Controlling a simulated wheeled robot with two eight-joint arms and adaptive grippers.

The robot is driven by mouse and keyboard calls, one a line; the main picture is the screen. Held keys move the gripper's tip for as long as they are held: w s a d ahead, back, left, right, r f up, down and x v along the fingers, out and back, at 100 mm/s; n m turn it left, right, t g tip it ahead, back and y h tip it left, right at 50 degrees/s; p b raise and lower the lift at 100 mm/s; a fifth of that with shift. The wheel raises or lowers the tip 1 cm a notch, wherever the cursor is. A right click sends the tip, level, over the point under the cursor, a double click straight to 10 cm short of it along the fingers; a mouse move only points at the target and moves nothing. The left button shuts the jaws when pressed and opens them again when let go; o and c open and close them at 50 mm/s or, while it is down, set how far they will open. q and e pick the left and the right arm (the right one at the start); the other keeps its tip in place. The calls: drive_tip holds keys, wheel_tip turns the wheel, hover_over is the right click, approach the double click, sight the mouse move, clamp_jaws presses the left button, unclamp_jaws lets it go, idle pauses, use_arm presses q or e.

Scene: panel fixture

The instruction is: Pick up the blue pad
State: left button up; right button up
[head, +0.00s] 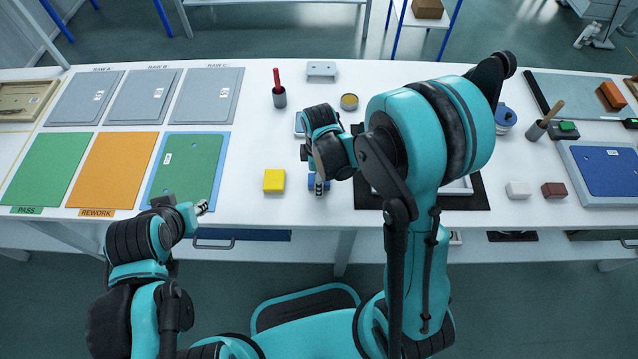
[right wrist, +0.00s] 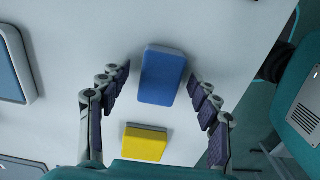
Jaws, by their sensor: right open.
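The blue pad (right wrist: 162,76) lies on the white table and shows whole in the right wrist view. In the head view the blue pad (head: 326,184) is mostly hidden under my right gripper (head: 319,186). In the wrist view my right gripper (right wrist: 160,80) is open, with one finger on each side of the pad and a gap to both. Its height above the pad is hard to tell. My left gripper (head: 201,208) is at the table's front edge by the green panel, and its jaw opening is too small to read.
A yellow block (head: 274,180) lies left of the blue pad and also shows in the right wrist view (right wrist: 146,143). A dark-framed fixture (head: 460,202) stands to the right. A red-handled tool in a cup (head: 279,97) and a round tin (head: 349,102) stand behind.

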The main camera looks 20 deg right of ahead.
drive_tip(key=c, duration=1.1)
drive_tip(key=shift+r, duration=0.1)
drive_tip(key=shift+c, duration=0.2)
drive_tip(key=shift+r, duration=0.25)
wheel_tip(320, 180, up, 4)
drive_tip(key=shift+r+p, duration=0.1)
drive_tip(key=shift+p, duration=1.15)
drive_tip(key=d+r+p, duration=0.3)
drive_tip(key=d+r, duration=0.3)
drive_tip(key=d, duration=0.5)
drive_tip(key=shift+s+d, duration=0.3)
drive_tip(key=shift+s, duration=0.05)
